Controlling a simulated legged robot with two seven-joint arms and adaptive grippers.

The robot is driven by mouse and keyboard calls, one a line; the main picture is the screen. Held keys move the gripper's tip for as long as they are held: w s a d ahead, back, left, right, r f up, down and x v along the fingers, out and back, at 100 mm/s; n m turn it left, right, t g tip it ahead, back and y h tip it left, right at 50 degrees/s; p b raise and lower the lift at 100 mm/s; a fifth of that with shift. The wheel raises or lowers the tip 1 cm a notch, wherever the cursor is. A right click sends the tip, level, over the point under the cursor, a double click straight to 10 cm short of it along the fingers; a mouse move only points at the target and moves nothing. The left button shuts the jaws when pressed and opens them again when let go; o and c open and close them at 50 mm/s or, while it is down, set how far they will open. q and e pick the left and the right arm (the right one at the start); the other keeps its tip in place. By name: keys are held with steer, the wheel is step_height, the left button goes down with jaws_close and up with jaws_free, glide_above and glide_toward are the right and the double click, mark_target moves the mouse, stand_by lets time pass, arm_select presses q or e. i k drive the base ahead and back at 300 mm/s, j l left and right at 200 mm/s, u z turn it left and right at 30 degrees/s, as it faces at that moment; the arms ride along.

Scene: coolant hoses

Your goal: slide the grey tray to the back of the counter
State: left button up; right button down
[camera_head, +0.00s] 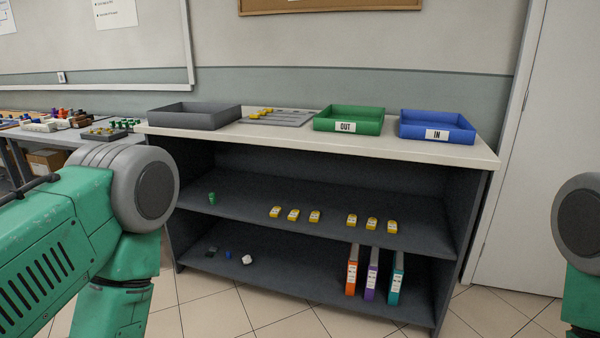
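The grey tray (196,116) sits on the left end of the white counter (400,152), its near side close to the counter's front edge. It looks empty from here, though its floor is only partly visible. My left arm comes in from the left, with its grey joint in front of and below the tray, apart from it. Only a part of my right arm shows at the right edge. Neither gripper is in view.
A flat grey rack (290,118) with yellow pieces lies right of the tray. A green OUT tray (350,119) and a blue IN tray (437,125) stand further right. Shelves below hold yellow items and binders (371,278). A cluttered table (60,137) adjoins at left.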

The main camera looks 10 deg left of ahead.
mark_target(192, 115)
steer(key=i+j+u, duration=0.25)
steer(key=i+u, duration=0.2)
steer(key=i+j+u, duration=0.1)
steer(key=i+u, duration=0.35)
steer(key=i+l+u, duration=0.15)
steer(key=i+u, duration=0.3)
steer(key=i, duration=0.15)
steer(key=i+l+u, duration=0.3)
steer(key=i+u, duration=0.15)
steer(key=i+j+z, duration=0.2)
steer(key=i+j, duration=0.15)
steer(key=i, duration=0.3)
steer(key=i+j+z, duration=0.2)
steer(key=i+j, duration=0.25)
steer(key=i, duration=0.15)
